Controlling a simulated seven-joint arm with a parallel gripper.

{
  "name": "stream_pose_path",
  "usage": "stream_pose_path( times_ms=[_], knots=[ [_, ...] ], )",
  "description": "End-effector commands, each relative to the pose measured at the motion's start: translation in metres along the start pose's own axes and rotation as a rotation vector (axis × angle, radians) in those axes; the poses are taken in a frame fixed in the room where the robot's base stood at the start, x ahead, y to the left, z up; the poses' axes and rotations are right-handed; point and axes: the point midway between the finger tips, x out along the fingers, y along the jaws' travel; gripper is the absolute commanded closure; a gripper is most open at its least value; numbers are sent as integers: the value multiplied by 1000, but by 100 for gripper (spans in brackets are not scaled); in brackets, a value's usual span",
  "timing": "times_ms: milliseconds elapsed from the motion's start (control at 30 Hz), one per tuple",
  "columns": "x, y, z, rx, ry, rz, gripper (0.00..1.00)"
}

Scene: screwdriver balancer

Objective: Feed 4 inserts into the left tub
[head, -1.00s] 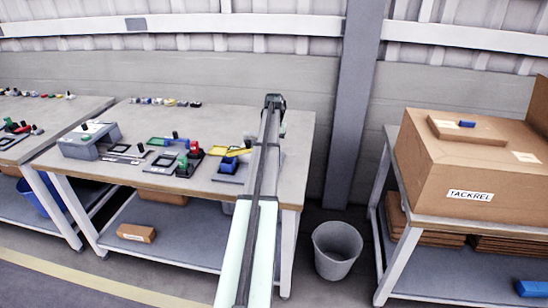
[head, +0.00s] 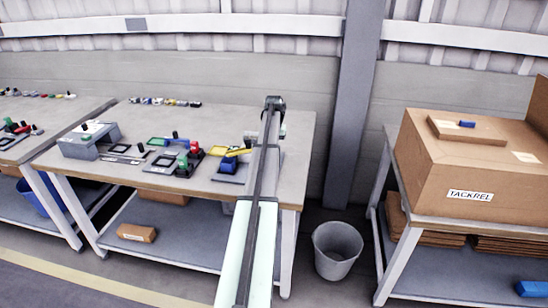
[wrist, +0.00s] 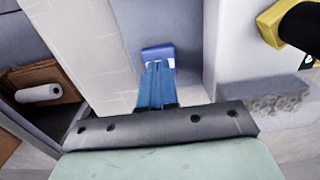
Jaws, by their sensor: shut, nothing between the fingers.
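My gripper (wrist: 157,58) is shut and empty in the wrist view, its blue fingers together over a pale surface. In the head view my arm reaches over the right part of the bench, and the gripper cannot be made out. A grey, honeycomb-patterned thing (wrist: 285,104) lies to the gripper's right in the wrist view; I cannot tell whether it holds the inserts. The left tub and single inserts cannot be told apart with certainty among the small things on the bench.
The bench (head: 80,172) holds a grey box-shaped device (head: 88,141), dark-framed trays (head: 165,162), and red, green, blue and yellow items. A yellow-and-black thing (wrist: 288,28) stands right of the gripper. A grey bin (head: 337,250) and a large carton (head: 470,165) are to the right.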

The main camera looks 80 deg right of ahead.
Motion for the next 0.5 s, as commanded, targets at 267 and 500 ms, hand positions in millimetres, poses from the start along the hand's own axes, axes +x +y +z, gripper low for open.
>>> stream_pose_path(
  times_ms=[267, 500],
  knots=[
    [3, 0, 0, 0, 0, 0, 100],
    [6, 0, 0, 0, 0, 0, 100]
  ],
)
